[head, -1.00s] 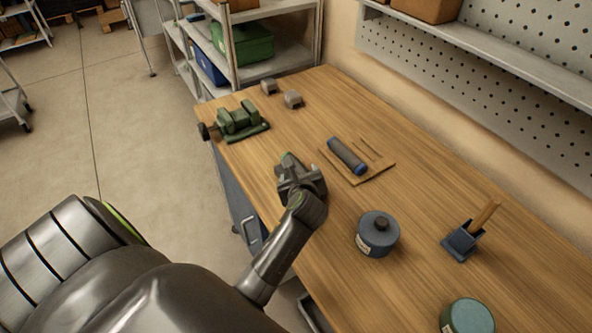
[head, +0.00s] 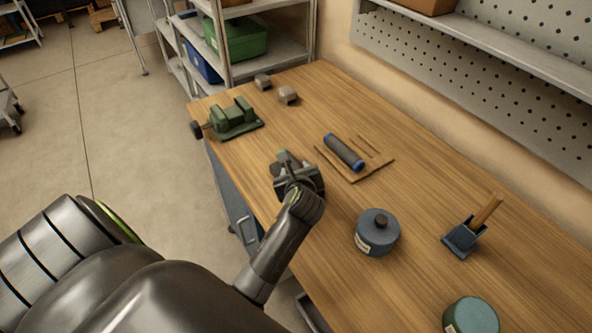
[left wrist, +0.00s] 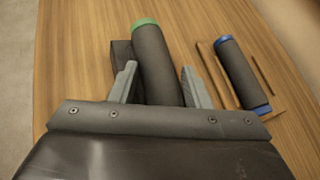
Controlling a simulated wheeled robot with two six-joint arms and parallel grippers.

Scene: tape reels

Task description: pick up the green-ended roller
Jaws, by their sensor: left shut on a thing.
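The green-ended roller (left wrist: 153,60) is a dark cylinder with a green end, between the fingers of my left gripper (left wrist: 158,88) in the left wrist view. My left gripper is shut on it. In the head view my left gripper (head: 293,172) is over the bench near its front edge and hides most of the roller. A dark block-like thing (left wrist: 121,52) shows beside the roller in the left wrist view; I cannot tell what it is. My right gripper is not in view.
A green vise (head: 234,119), two small grey blocks, a blue-grey canister (head: 377,233), a blue holder (head: 462,239) and a green-topped tin (head: 471,316) stand on the bench (head: 430,190).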

